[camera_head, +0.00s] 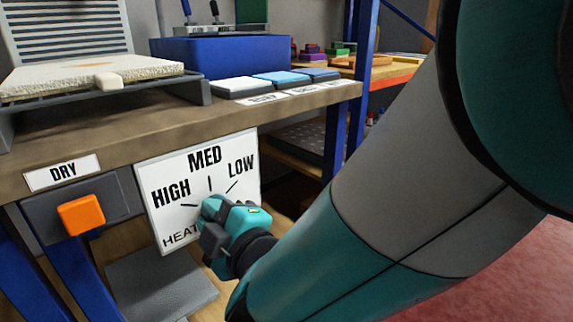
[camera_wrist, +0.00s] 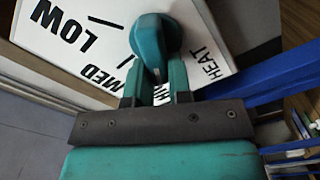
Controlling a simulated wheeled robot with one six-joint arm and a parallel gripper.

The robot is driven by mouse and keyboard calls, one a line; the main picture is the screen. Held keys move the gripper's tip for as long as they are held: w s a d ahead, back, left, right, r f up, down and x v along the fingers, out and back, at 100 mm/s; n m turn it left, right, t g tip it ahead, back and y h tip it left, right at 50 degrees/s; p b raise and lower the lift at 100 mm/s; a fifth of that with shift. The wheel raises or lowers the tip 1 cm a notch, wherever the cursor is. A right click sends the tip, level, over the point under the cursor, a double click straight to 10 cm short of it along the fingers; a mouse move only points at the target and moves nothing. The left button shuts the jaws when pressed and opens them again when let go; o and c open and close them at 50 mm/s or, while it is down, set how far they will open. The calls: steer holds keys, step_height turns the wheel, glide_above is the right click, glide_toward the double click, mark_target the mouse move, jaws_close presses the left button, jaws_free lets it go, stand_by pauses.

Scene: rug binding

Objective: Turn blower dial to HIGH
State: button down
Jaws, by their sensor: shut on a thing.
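The white dial panel (camera_head: 165,218) hangs below the bench edge, marked HIGH, MED and LOW, with a partly covered HEAT word at its lower left. No word BLOWER shows on it. A teal round dial (camera_wrist: 155,33) stands out from the panel in the wrist view, where the panel (camera_wrist: 105,12) looks rotated. My gripper (camera_wrist: 157,70) is shut on the dial, one finger on each side of its narrow part. In the head view my gripper (camera_head: 217,212) covers the panel's lower right and most of the dial.
Above is the bench edge (camera_head: 120,147) with a blue box (camera_head: 232,55) and several coloured pads (camera_head: 283,78). A blue post (camera_head: 338,133) stands to the right.

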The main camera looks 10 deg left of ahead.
steer(key=shift+s, duration=0.1)
steer(key=c, duration=1)
jaws_free()
steer(key=shift+a, duration=0.1)
steer(key=shift+c, duration=0.2)
steer(key=b+v, duration=1.7)
steer(key=b, duration=0.1)
steer(key=shift+d, duration=0.25)
